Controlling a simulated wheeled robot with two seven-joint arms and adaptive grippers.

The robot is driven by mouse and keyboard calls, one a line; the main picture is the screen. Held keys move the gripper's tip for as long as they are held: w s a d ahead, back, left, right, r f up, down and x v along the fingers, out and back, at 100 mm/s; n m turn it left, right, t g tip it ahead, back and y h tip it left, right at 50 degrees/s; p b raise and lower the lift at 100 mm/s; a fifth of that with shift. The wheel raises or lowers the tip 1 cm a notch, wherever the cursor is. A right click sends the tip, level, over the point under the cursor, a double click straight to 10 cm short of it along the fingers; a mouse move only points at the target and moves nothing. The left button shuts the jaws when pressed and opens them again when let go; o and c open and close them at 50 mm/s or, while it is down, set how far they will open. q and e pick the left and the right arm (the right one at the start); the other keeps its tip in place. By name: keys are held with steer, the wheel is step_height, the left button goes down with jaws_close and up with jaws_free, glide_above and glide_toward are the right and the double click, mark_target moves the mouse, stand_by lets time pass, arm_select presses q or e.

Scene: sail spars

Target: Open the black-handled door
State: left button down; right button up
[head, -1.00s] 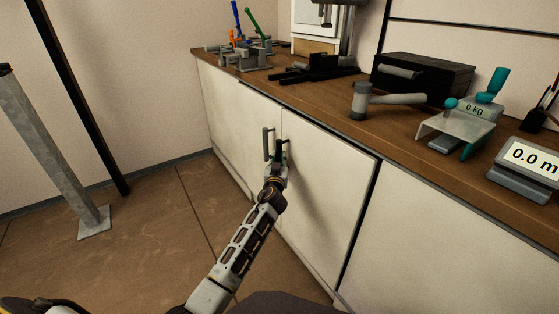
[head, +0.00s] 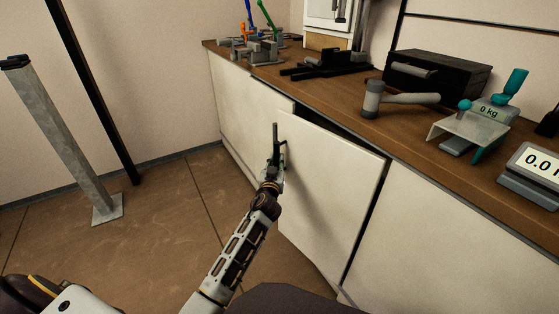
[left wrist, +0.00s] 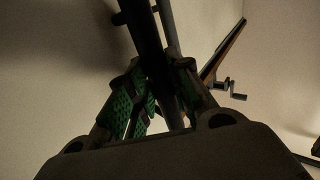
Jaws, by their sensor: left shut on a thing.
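The cabinet door (head: 332,195) with the black handle (head: 276,136) stands partly open. Its left edge is swung out from the cabinet front, with a dark gap along its top. My left gripper (head: 275,162) is shut on the black handle, at its lower part. In the left wrist view the dark handle bar (left wrist: 145,35) runs between the green-padded fingers of the left gripper (left wrist: 158,88). The exact contact is dark and partly hidden there. My right gripper is not in view.
A closed white door (head: 245,115) is left of the open one. The wooden worktop (head: 335,108) carries a mallet (head: 395,98), a black toolbox (head: 438,78) and a scale (head: 480,125). A metal post (head: 65,145) stands at left. The floor (head: 165,210) between is clear.

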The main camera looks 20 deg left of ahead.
arm_select(q)
steer(key=shift+s+a, duration=0.2)
steer(key=shift+s, duration=0.8)
steer(key=shift+s, duration=0.15)
steer(key=s+a+p, duration=0.1)
steer(key=s, duration=0.7)
steer(key=shift+s+a, duration=0.25)
steer(key=shift+s, duration=0.15)
steer(key=shift+r, duration=0.1)
